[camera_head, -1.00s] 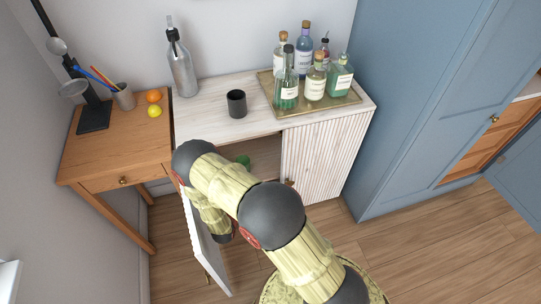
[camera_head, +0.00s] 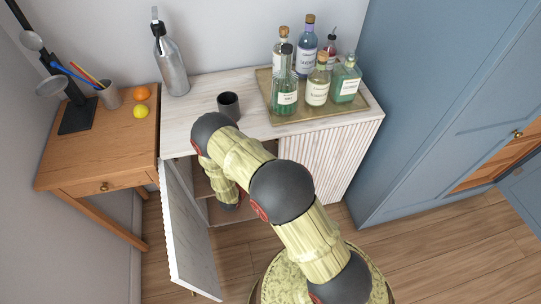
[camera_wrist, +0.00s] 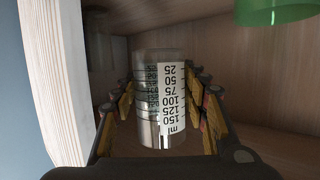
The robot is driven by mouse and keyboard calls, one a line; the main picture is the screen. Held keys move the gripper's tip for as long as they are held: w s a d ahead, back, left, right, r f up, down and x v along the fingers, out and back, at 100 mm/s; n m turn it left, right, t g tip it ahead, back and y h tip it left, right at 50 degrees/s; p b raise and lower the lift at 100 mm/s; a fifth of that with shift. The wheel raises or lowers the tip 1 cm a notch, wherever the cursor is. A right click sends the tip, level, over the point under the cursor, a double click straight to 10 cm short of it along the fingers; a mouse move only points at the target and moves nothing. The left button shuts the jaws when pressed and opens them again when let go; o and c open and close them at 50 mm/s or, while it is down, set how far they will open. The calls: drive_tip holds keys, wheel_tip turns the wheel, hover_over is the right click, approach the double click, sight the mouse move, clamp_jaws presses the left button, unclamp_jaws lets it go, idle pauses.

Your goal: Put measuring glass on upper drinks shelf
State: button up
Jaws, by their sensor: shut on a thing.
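The measuring glass (camera_wrist: 160,100) is a clear cylinder with a white scale panel marked in ml. Its numbers read upside down in the wrist view. My gripper (camera_wrist: 163,112) has its fingers on both sides of the glass and is shut on it. The glass is inside the wooden interior of the white cabinet (camera_head: 318,165); I cannot tell whether it touches a shelf. In the head view, my arm and the cabinet top hide my gripper and the glass.
The cabinet's left door (camera_head: 190,235) stands open. A green object (camera_wrist: 275,10) is partly visible in the wrist view. On the cabinet top are a dark cup (camera_head: 229,104), a steel bottle (camera_head: 172,68) and a tray (camera_head: 330,112) of bottles. A wooden desk (camera_head: 95,150) stands left.

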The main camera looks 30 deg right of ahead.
drive_tip(key=w+d+f+b, duration=0.1)
drive_tip(key=w+d+f, duration=0.1)
drive_tip(key=w+d+f+b, duration=0.1)
drive_tip(key=w+d+f, duration=0.1)
drive_tip(key=d+f, duration=0.1)
drive_tip(key=w+d+f+b, duration=0.2)
drive_tip(key=d+f, duration=0.1)
drive_tip(key=shift+w, duration=0.3)
drive_tip(key=shift+w+d+f+b, duration=0.15)
drive_tip(key=shift+f+b, duration=0.95)
drive_tip(key=shift+f, duration=0.65)
drive_tip(key=shift+f, duration=0.2)
drive_tip(key=o, duration=1.3)
drive_tip(key=shift+r, duration=0.1)
